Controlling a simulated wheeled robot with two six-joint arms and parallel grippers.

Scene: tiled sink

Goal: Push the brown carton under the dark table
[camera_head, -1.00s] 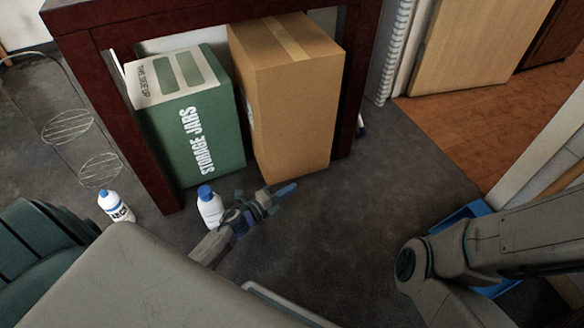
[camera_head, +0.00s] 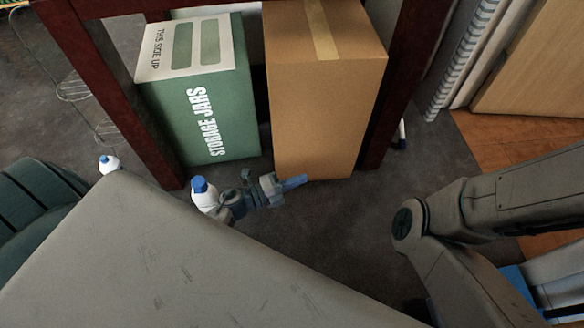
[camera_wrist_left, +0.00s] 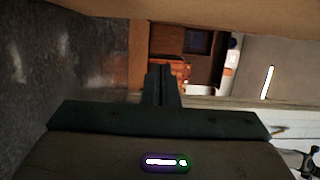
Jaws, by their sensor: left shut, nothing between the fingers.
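The brown carton (camera_head: 318,118) stands upright between the legs of the dark table (camera_head: 52,22), right of the green storage-jars box. Its lower front face is close to my left gripper (camera_head: 296,182). That gripper is shut and empty, low over the floor at the carton's bottom front; I cannot tell whether it touches. In the left wrist view the shut fingers (camera_wrist_left: 161,84) point ahead, with a brown surface (camera_wrist_left: 200,14), likely the carton, across the top. My right arm's links show at the right of the head view, but its gripper is out of frame.
The green box (camera_head: 205,110) stands left of the carton. A white bottle with a blue cap (camera_head: 203,194) is beside my left wrist, and another bottle (camera_head: 108,164) stands further left. The table's right leg (camera_head: 388,120) is close to the carton. Grey floor in front is clear.

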